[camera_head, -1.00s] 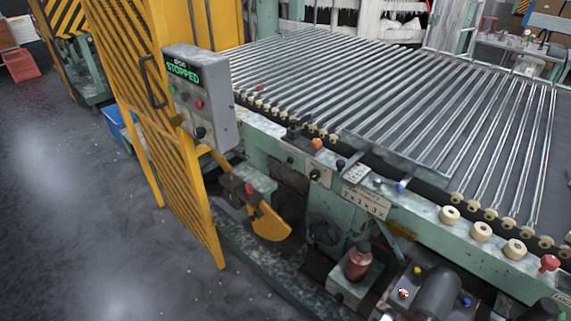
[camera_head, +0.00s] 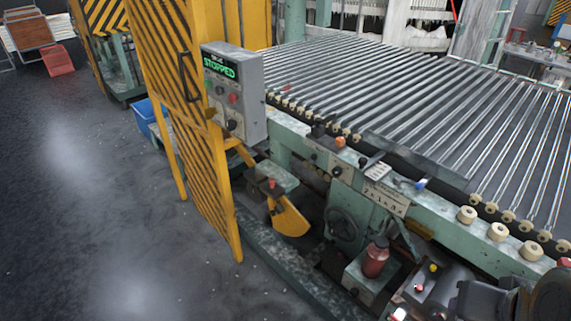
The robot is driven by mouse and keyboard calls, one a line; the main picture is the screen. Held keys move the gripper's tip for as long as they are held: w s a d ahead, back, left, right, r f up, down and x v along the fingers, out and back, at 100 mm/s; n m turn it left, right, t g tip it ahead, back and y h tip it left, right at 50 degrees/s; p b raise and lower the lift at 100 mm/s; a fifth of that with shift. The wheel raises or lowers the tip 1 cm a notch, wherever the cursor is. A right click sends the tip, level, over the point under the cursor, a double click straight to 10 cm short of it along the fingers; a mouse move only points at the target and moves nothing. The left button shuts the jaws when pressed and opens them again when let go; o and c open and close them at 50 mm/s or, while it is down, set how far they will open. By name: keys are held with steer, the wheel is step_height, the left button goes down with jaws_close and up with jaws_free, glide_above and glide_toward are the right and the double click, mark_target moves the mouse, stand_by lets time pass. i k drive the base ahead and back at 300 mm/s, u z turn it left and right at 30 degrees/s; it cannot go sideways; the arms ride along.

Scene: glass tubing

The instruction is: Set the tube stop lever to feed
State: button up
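A green machine rail (camera_head: 455,222) runs along the front of the glass tube bed. Several small controls sit on it: a black knob (camera_head: 318,131), an orange knob (camera_head: 340,142), a lower black knob (camera_head: 337,171), a dark lever (camera_head: 372,160) beside a small lettered plate (camera_head: 378,172), and a blue-tipped handle (camera_head: 421,184). I cannot tell which is the tube stop lever; the labels are too small to read. A grey control box (camera_head: 235,92) at the left shows "STOPPED" in green.
Glass tubes (camera_head: 420,95) lie across the bed. A yellow striped guard (camera_head: 205,150) stands left of the machine. A red bottle (camera_head: 375,258) and dark machinery crowd the lower right. The grey floor (camera_head: 90,220) at the left is mostly clear.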

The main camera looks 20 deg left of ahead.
mark_target(312, 162)
steer(key=u, duration=1)
steer(key=k, duration=1.3)
steer(key=u, duration=0.25)
steer(key=i, duration=0.7)
steer(key=u, duration=0.6)
steer(key=i, duration=1.25)
steer(key=u, duration=0.25)
